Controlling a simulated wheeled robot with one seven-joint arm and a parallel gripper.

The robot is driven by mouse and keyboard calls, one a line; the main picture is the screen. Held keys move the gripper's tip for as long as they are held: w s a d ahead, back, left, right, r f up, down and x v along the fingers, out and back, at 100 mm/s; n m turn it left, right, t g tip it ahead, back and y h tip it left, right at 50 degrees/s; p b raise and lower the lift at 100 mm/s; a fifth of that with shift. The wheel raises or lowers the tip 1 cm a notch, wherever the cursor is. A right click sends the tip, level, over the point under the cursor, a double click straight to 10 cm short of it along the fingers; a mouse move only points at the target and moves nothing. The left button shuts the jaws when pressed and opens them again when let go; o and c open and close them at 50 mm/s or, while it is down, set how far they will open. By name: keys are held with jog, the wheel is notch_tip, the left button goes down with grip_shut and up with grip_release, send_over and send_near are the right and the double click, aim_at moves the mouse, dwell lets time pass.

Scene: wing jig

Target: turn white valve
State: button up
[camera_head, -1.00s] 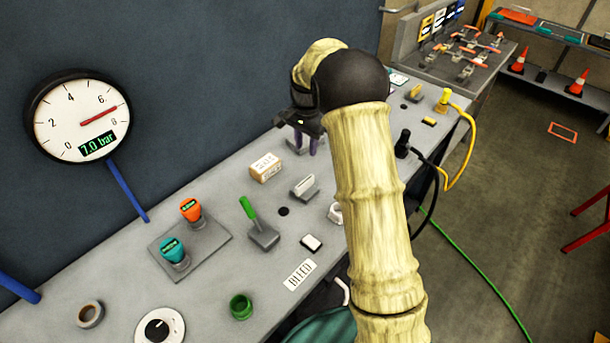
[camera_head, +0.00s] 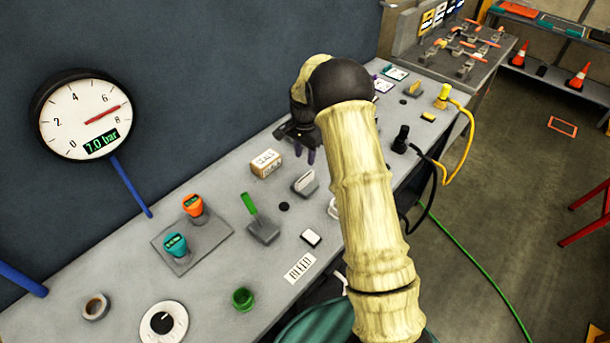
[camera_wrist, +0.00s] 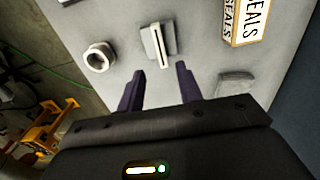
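The white valve (camera_head: 305,183) is a small upright pale handle on a grey block, on the grey bench. In the wrist view the white valve (camera_wrist: 158,42) is just beyond my fingertips, near the middle, with its bar pointing roughly toward me. My gripper (camera_head: 304,153) is above the bench, behind the valve and beside the SEALS box. In the wrist view my gripper (camera_wrist: 160,72) is open, its two dark purple fingers apart with nothing between them. The fingers appear apart from the valve.
The SEALS box (camera_head: 266,163) stands left of the valve. A white ring-shaped piece (camera_wrist: 99,57) is on its other side. A green-handled valve (camera_head: 262,225), orange knob (camera_head: 193,205) and teal knob (camera_head: 175,246) stand nearer. A gauge (camera_head: 86,116) reads 7.0 bar.

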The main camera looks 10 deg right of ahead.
aim_at(305, 177)
notch_tip(305, 177, down, 11)
jog(key=p, duration=0.3)
grip_shut()
